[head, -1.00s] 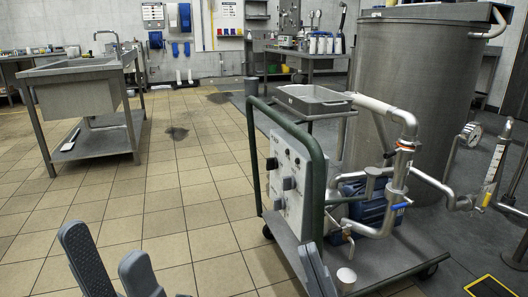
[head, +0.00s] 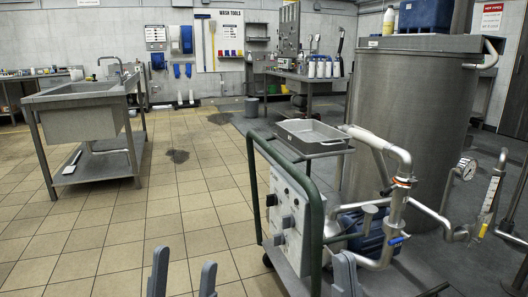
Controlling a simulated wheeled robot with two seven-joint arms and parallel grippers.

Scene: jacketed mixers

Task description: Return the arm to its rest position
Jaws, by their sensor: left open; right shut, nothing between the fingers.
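My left gripper (head: 183,275) shows at the bottom edge, left of centre. Its two grey fingers point up and stand apart with floor tiles between them. My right gripper (head: 345,273) shows at the bottom edge in front of the pump cart (head: 288,218). Its fingers are together with nothing seen between them. Both arms behind the fingers are out of the frame. Neither gripper is seen holding anything.
The cart's green handle frame (head: 312,225) and steel pipe (head: 397,205) stand close to my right gripper. A large steel tank (head: 410,110) is behind. A sink table (head: 80,115) stands at left. The tiled floor between is clear.

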